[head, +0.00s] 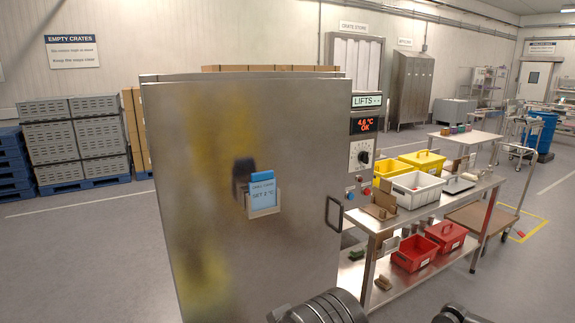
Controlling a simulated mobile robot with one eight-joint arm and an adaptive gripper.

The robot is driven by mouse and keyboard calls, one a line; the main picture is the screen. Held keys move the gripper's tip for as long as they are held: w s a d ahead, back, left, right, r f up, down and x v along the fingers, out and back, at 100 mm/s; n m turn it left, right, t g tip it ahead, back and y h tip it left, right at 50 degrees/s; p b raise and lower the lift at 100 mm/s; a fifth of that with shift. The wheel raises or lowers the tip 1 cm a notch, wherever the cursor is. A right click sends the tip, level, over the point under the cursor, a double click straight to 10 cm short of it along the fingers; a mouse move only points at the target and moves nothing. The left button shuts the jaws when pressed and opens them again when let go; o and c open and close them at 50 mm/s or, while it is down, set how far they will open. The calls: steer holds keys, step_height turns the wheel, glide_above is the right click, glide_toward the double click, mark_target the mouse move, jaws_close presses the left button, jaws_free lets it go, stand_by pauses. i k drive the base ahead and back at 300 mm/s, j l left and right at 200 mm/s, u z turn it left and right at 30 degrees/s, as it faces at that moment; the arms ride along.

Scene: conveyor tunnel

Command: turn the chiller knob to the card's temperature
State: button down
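The chiller knob (362,156) is a dark knob on a white dial, on the panel at the right side of the steel cabinet (220,130). Its pointer setting is too small to read. The display (365,125) above it shows about 4.6 °C and OK in orange. A blue card (262,192) in a holder in front of the steel door seems to read "SET 2 °C"; the digit is small and uncertain. Dark rounded parts of my arm show at the bottom edge, well below the knob. My gripper fingers do not show.
A blue button (349,195) and a red button (367,191) sit below the dial. The door handle (334,213) stands out at the door's right edge. A steel bench (425,210) with yellow, white and red bins (446,235) stands close on the right. Floor at left is clear.

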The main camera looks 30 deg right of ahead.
mark_target(364, 156)
steer(key=z, duration=1.25)
steer(key=u, duration=1.4)
steer(key=z, duration=1.5)
